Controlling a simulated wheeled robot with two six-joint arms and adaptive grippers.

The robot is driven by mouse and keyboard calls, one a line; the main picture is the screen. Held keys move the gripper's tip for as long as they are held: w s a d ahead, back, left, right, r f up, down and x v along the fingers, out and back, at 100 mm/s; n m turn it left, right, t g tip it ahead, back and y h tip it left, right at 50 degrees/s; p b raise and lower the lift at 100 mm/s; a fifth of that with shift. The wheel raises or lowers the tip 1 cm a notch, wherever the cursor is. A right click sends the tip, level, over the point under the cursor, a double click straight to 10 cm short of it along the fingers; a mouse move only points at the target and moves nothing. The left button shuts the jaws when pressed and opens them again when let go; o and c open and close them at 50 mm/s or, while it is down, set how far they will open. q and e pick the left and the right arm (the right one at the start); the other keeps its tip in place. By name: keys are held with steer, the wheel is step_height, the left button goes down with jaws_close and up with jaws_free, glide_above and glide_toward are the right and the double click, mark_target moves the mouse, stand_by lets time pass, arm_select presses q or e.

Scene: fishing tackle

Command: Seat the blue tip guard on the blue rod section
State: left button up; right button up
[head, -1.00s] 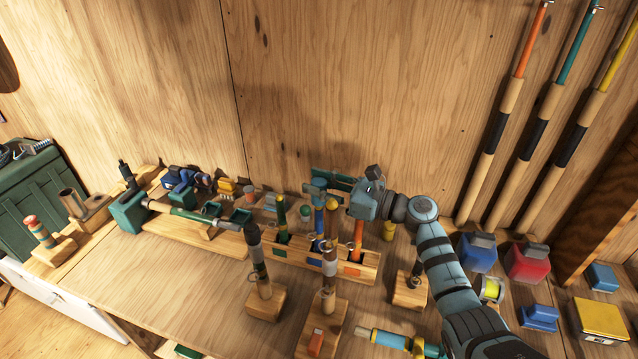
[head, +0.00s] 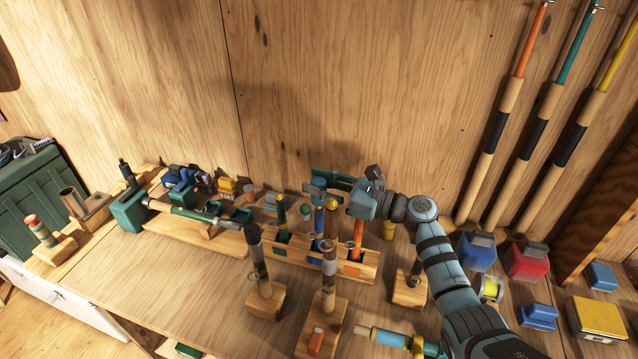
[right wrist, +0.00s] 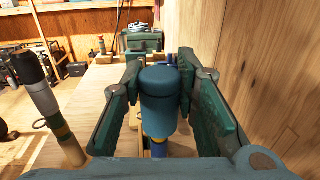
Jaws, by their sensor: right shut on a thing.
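My right gripper (head: 325,187) is over the wooden rack at the middle of the table. In the right wrist view its two green-padded fingers (right wrist: 160,88) are shut on the blue tip guard (right wrist: 160,103), a dull blue cap held upright. The tip guard shows only small between the fingers in the head view. The blue rod section (head: 319,219) stands upright in the rack, directly below the tip guard. In the right wrist view part of the rod (right wrist: 156,148) shows under the cap. The meeting place is hidden, so I cannot tell how far the cap covers the rod. My left gripper is not in view.
The wooden rack (head: 368,270) also holds a green rod (head: 281,216) and an orange rod (head: 357,236). Cork-handled pieces on wooden blocks (head: 265,305) stand in front. Red (head: 526,262) and blue (head: 476,252) boxes stand at the right. The table's left front is clear.

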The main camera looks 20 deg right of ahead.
stand_by(2.3)
arm_select(q)
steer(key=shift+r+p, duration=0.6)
steer(key=shift+p, duration=0.05)
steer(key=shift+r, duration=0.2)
stand_by(1.5)
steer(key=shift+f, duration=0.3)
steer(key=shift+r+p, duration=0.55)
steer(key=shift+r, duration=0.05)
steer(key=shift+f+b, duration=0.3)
stand_by(1.8)
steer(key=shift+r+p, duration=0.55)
